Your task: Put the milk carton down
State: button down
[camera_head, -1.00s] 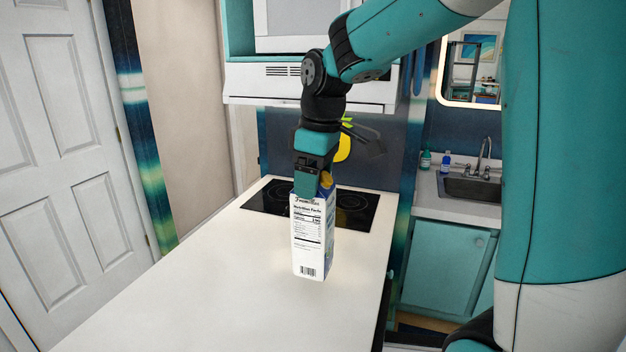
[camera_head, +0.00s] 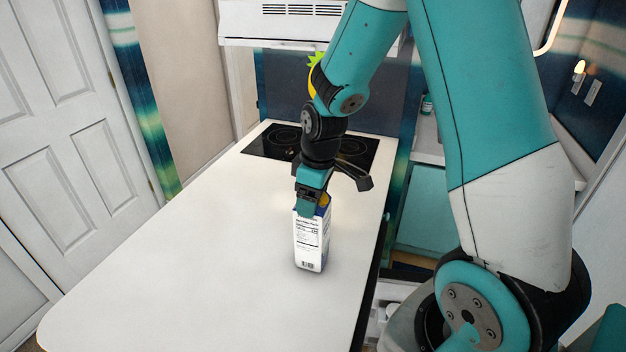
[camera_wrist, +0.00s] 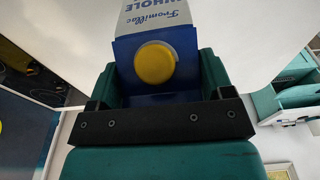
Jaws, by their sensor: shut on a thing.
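The milk carton (camera_head: 309,243) is white and blue with a nutrition panel facing the head camera. It is upright over the white counter (camera_head: 190,270), near the counter's right side. I cannot tell whether its base touches the top. My gripper (camera_head: 311,203) is above the carton and shut on its upper part. In the wrist view the carton (camera_wrist: 150,25), with a yellow cap (camera_wrist: 155,63), sits between the two fingers of my gripper (camera_wrist: 158,75). The finger contact on the far side is hidden in the head view.
A black cooktop (camera_head: 270,142) is set into the far end of the counter. The counter is bare to the left of the carton and in front of it. Its right edge (camera_head: 372,290) runs close to the carton. A white door (camera_head: 75,110) stands at the left.

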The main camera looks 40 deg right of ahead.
jog(key=shift+f, duration=0.3)
grip_release()
jog(key=shift+f, duration=0.15)
